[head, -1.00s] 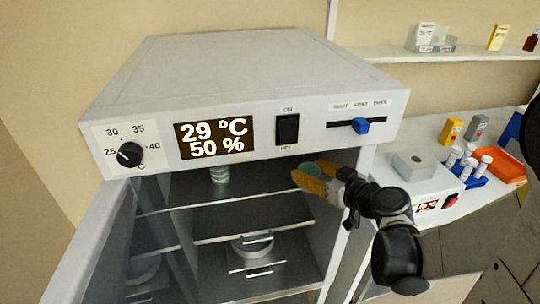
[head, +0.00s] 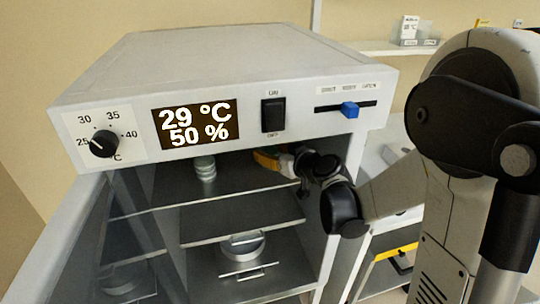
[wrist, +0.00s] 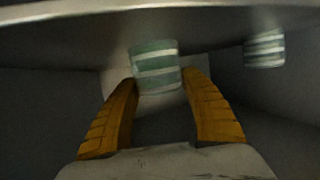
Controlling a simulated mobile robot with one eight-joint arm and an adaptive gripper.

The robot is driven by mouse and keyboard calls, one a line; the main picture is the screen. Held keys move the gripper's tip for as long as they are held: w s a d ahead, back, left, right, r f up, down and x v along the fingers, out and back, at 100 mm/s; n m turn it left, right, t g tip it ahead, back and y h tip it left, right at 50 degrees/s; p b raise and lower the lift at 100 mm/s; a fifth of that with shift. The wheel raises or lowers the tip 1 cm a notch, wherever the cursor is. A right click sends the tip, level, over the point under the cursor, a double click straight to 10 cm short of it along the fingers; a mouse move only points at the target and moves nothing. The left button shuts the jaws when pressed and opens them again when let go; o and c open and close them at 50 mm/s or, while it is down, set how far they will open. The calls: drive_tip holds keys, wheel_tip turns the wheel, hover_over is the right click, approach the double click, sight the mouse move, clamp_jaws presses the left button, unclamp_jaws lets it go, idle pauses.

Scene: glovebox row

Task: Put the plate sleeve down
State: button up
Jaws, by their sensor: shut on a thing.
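My gripper (head: 266,160) reaches into the open incubator (head: 262,62), in the top compartment under the roof. Its yellow fingers are shut on the plate sleeve (wrist: 156,68), a short green-and-white banded stack, in the wrist view. The sleeve is hidden in the head view. A second banded stack (head: 205,168) stands on the top shelf (head: 175,187), left of my gripper; it also shows at the right of the wrist view (wrist: 264,48), apart from the held sleeve. I cannot tell whether the held sleeve touches the shelf.
The incubator door (head: 85,245) stands open at the left. A round lidded item (head: 243,247) sits on a lower shelf. The incubator's right side wall is close to my wrist. A side bench and a wall shelf (head: 385,55) lie to the right.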

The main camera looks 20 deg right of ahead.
drive_tip(key=shift+r, duration=0.1)
drive_tip(key=shift+f, duration=0.2)
drive_tip(key=o, duration=1.2)
drive_tip(key=shift+o, duration=0.2)
drive_tip(key=shift+r, duration=0.15)
drive_tip(key=shift+s+r, duration=0.15)
drive_tip(key=shift+r, duration=0.05)
drive_tip(key=p+v, duration=0.3)
drive_tip(key=v, duration=0.8)
drive_tip(key=s+a+m+g, duration=0.1)
drive_tip(key=s+a+g, duration=0.3)
drive_tip(key=s+a, duration=0.3)
drive_tip(key=s+d+m+g+h, duration=0.1)
drive_tip(key=s+d+h, duration=0.1)
drive_tip(key=s, duration=0.4)
drive_tip(key=s+d+m+g+h, duration=0.1)
drive_tip(key=s+h, duration=0.1)
drive_tip(key=s, duration=0.5)
drive_tip(key=shift+d+f+m+g+h, duration=0.2)
drive_tip(key=shift+d+m+g+h, duration=0.15)
drive_tip(key=shift+m+g+h, duration=0.05)
